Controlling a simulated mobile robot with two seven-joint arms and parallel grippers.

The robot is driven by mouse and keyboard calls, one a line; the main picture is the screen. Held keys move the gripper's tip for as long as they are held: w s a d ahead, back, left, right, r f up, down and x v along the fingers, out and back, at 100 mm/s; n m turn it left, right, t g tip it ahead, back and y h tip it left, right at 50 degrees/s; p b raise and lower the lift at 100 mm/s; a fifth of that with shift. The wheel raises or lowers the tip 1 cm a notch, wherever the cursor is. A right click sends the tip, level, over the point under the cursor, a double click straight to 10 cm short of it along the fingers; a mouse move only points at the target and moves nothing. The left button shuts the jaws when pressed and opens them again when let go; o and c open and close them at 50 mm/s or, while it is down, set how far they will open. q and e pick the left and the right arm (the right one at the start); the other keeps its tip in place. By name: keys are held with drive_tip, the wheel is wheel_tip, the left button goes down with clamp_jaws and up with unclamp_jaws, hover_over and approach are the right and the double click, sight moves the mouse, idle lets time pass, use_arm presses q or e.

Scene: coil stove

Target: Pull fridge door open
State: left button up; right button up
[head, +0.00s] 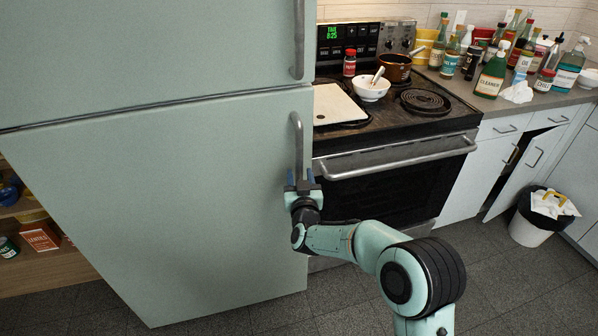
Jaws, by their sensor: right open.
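The pale green fridge has an upper door (150,50) and a larger lower door (170,200), both shut. A vertical metal handle (297,55) is on the upper door's right edge. Another vertical metal handle (297,135) is at the top right of the lower door. My right gripper (301,176) is open, with its blue-tipped fingers pointing up at the lower end of the lower handle. I cannot tell whether the fingers touch the handle or are around it. My left gripper is not in view.
A coil stove (395,160) with an oven handle stands right of the fridge, close to my right arm. Bottles crowd the counter (540,100). A cabinet door (520,175) is ajar near a white bin (535,225). Shelves (50,265) stand left. Floor (250,318) is clear in front.

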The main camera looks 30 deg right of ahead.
drive_tip(key=shift+x, duration=1.3)
drive_tip(key=shift+c, duration=0.3)
clamp_jaws()
drive_tip(key=shift+a, duration=0.1)
